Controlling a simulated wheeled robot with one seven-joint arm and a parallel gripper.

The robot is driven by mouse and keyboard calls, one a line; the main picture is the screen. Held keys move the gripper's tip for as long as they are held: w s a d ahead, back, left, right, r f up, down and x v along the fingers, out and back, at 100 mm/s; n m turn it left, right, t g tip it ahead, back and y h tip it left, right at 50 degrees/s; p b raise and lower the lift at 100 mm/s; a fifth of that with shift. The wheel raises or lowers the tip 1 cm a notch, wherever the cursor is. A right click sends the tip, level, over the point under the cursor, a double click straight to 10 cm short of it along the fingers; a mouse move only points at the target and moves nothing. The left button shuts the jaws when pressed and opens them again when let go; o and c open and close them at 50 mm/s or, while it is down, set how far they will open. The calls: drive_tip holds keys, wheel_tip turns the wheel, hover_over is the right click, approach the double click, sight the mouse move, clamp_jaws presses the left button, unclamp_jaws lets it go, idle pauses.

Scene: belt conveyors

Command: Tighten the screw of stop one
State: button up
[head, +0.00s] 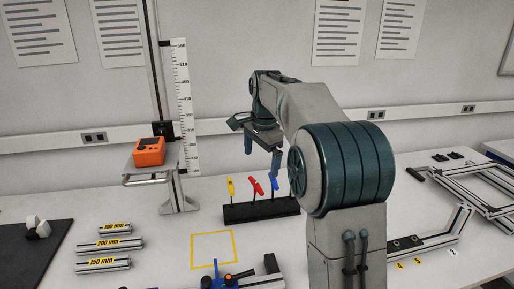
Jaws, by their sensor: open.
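My gripper (262,163) is open and empty, its two fingers pointing down above the black tool rack (262,211). The rack holds a yellow-handled tool (230,187), a red-handled tool (256,187) and a blue-handled tool (274,184). The fingers are apart from the handles as far as I can tell. At the right, a metal profile (440,237) carries small dark pieces (405,242) that may be stops. Small yellow labels (418,260) lie in front of it; I cannot read them surely. No screw is clear, and my arm hides part of this area.
An orange device (149,152) sits on a raised stand beside a vertical scale (185,107). Labelled profile bars (103,264) lie at the left. A blue clamp-like fixture (226,281) stands at the front; metal frames (485,190) lie at the right.

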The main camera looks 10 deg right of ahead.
sight(256, 183)
drive_tip(key=shift+m, duration=0.9)
drive_tip(key=w+f, duration=0.1)
drive_tip(key=f, duration=0.3)
drive_tip(key=w+f, duration=0.2)
drive_tip(key=f, duration=0.3)
drive_tip(key=w+f, duration=0.2)
drive_tip(key=f, duration=0.2)
drive_tip(key=shift+a+f, duration=0.2)
drive_tip(key=shift+f, duration=0.15)
drive_tip(key=c, duration=1.1)
drive_tip(key=shift+o, duration=0.2)
drive_tip(key=shift+s+d+r+p, duration=0.1)
drive_tip(key=shift+s+r+p, duration=0.05)
drive_tip(key=shift+r+p, duration=0.95)
drive_tip(key=shift+s+d+r+p, duration=0.1)
drive_tip(key=shift+r+p, duration=0.7)
drive_tip(key=shift+r, duration=0.65)
drive_tip(key=shift+s+d+r+p, duration=0.1)
drive_tip(key=shift+s+r+p, duration=0.05)
drive_tip(key=shift+r+p, duration=0.95)
drive_tip(key=shift+r, duration=0.1)
drive_tip(key=shift+c, duration=0.4)
